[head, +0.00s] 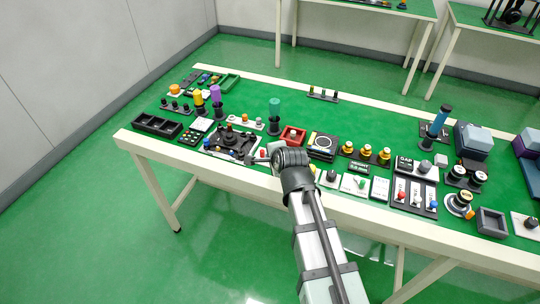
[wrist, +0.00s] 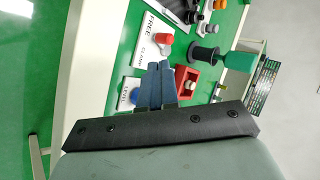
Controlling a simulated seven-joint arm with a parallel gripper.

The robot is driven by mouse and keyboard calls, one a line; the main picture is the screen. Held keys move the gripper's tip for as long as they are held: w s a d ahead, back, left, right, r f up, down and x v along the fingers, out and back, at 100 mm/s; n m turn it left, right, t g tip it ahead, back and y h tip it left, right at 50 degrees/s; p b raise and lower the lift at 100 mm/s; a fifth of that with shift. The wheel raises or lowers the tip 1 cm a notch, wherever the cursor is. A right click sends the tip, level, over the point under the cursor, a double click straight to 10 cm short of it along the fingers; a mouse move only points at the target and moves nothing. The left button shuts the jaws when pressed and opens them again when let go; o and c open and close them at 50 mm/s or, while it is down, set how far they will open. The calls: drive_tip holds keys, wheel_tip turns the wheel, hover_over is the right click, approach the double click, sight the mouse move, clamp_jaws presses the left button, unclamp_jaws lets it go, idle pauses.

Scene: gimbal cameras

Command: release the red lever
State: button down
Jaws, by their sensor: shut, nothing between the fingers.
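A red-orange knob (wrist: 163,38) tops a lever on a white plate (wrist: 143,52) lettered FREE and what looks like CLAMP in the wrist view. In the head view, a white plate with some red (head: 273,148) beside my gripper is probably this lever, partly hidden by the gripper. My gripper (head: 258,159) is over the front edge of the green bench. In the wrist view its blue-grey fingers (wrist: 159,66) are together and empty, their tips close below the red knob. I cannot tell whether they touch it. The lever's exact angle is unclear.
A white plate with a blue knob (wrist: 131,96) lies left of the fingers; a red box (wrist: 187,82) lies right. A green-topped post (head: 274,108) stands behind. A panel with red, white and blue levers (head: 415,196) is farther right.

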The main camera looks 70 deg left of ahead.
drive_tip(key=v, duration=0.3)
drive_tip(key=shift+s+d+r, duration=0.1)
drive_tip(key=shift+s+d, duration=0.05)
drive_tip(key=shift+s, duration=0.05)
idle(0.4)
